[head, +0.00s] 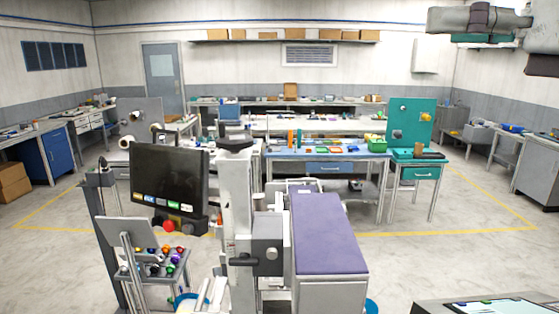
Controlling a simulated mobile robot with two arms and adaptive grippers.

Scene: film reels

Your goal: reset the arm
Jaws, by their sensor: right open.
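My right arm (480,20) shows in the upper right corner, as thick grey links with a dark band. It is raised high, in front of the far wall and well clear of the tables. A dark part (543,64) of it is cut off by the right edge. My right gripper is open, but its fingertips are hard to make out. No object shows in it. My left arm and left gripper are outside the view.
A machine with a pale column (238,215), a dark screen (168,188) and a purple-topped bed (325,235) stands in the middle foreground. Behind it are a blue-topped workbench (330,168) and a teal cart (417,172). Open floor (455,210) lies to the right.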

